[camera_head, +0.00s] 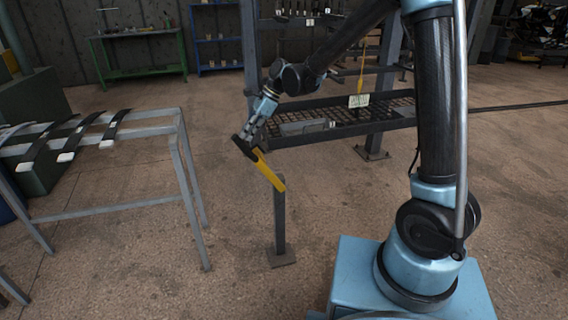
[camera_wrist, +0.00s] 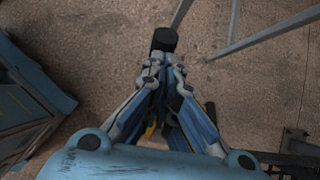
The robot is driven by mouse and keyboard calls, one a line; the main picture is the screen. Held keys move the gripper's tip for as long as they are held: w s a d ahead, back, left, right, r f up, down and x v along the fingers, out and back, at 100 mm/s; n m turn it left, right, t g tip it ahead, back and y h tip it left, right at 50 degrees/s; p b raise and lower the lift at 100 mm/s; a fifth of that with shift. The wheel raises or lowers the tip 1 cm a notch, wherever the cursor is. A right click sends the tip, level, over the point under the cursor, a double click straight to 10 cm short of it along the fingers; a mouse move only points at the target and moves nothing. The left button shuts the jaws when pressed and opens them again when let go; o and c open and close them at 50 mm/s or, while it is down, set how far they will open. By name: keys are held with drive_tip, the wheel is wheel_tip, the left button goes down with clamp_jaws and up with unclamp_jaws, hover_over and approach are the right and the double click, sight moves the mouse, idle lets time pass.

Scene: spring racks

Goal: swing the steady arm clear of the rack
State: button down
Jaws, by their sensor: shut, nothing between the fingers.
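The steady arm (camera_head: 269,172) is a yellow bar on top of a short grey post (camera_head: 279,225) with a square foot. Its dark end (camera_head: 244,148) points up and left, toward the grey rack (camera_head: 180,135) that holds dark leaf springs. A black round grip (camera_wrist: 164,39) shows just beyond my fingertips in the wrist view. My gripper (camera_head: 246,132) is shut with nothing between its fingers, right at the bar's dark end. I cannot tell whether they touch. In the wrist view my gripper (camera_wrist: 163,62) hides most of the yellow bar.
A green workbench (camera_head: 145,72) and a blue shelf (camera_head: 215,50) are at the back. The floor between the left rack and the post is clear.

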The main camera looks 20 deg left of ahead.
drive_tip(key=s+a, duration=0.4)
drive_tip(key=a, duration=0.3)
drive_tip(key=shift+s, duration=0.15)
idle(1.8)
drive_tip(key=shift+f, duration=0.1)
drive_tip(key=shift+w+d, duration=0.5)
drive_tip(key=shift+d, duration=0.35)
drive_tip(key=shift+w+d, duration=0.55)
drive_tip(key=shift+d, duration=0.3)
drive_tip(key=shift+w+d, duration=0.5)
drive_tip(key=shift+d, duration=0.35)
